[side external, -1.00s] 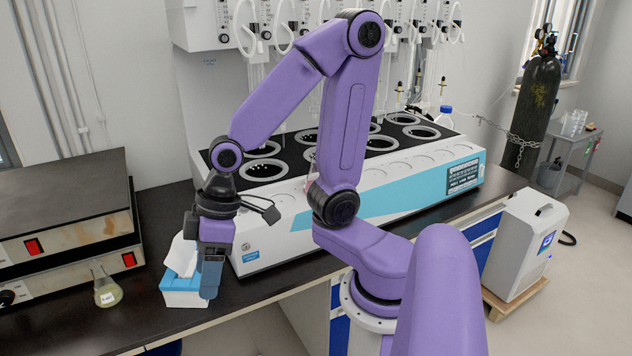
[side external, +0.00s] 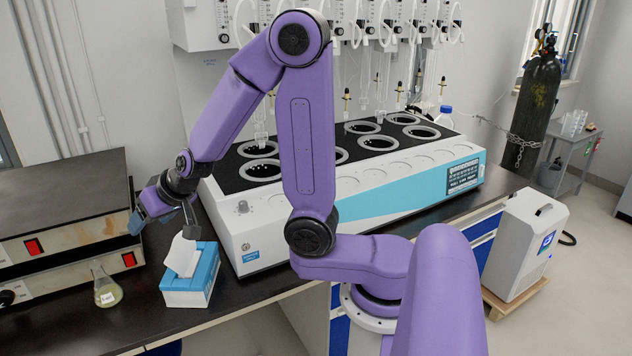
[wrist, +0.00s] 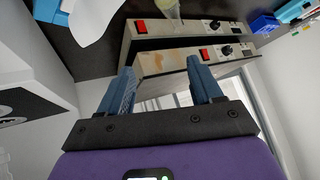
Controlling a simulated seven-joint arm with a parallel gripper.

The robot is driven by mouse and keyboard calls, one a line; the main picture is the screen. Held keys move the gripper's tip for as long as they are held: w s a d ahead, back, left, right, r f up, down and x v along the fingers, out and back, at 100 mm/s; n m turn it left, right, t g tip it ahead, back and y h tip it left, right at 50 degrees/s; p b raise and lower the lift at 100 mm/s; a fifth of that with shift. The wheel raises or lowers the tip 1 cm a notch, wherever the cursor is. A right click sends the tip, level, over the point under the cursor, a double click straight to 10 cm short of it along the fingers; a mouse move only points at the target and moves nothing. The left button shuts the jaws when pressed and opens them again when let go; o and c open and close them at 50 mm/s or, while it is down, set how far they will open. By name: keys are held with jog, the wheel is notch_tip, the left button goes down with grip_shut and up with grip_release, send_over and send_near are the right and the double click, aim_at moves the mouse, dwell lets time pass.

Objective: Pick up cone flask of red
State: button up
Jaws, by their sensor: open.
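No flask with red liquid shows in the current views; my arm links cover part of the distiller's front and top. One cone flask (side external: 107,288) with pale yellowish liquid and a white label stands upright at the bench's left front, before the stacked hotplates. A flask's lower part (wrist: 168,9), also pale yellow, shows at the wrist view's top edge. My gripper (side external: 138,222) is raised above the bench, left of the tissue box and above and behind that flask. In the wrist view my gripper (wrist: 161,75) has its two blue fingers wide apart with nothing between them.
The blue-and-white tissue box (side external: 190,280) with a raised tissue stands right of the flask. The stacked hotplates (side external: 65,215) fill the left. The long white distiller (side external: 270,235) with round wells and hanging glassware takes the middle. Bare black bench (side external: 145,318) lies in front.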

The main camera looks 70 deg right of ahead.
jog(key=s+d+m+h, duration=0.2)
jog(key=d+m+h, duration=0.2)
jog(key=d, duration=0.3)
jog(key=s+d+m+h, duration=0.3)
jog(key=d+h, duration=0.1)
jog(key=d, duration=0.3)
jog(key=s+d+r+m+g+h, duration=0.1)
jog(key=s+d+m+g+h, duration=0.3)
jog(key=s, duration=0.5)
jog(key=s+d+r+m+g+h, duration=0.1)
jog(key=s+d+m+g, duration=0.2)
jog(key=s+d+g, duration=0.45)
jog(key=d+f+t, duration=0.1)
jog(key=d, duration=0.2)
jog(key=s+d+f, duration=0.1)
jog(key=d+f, duration=0.1)
jog(key=d, duration=0.1)
jog(key=d+f+t, duration=0.1)
jog(key=d, duration=0.2)
jog(key=shift+s+d+f+t, duration=0.15)
jog(key=shift+s+d+t, duration=0.15)
jog(key=shift+s+t, duration=0.05)
jog(key=shift+r+x, duration=0.15)
jog(key=shift+x, duration=1.15)
jog(key=shift+r+x, duration=0.15)
jog(key=shift+x, duration=1.15)
jog(key=shift+s+d, duration=0.1)
jog(key=shift+d, duration=0.05)
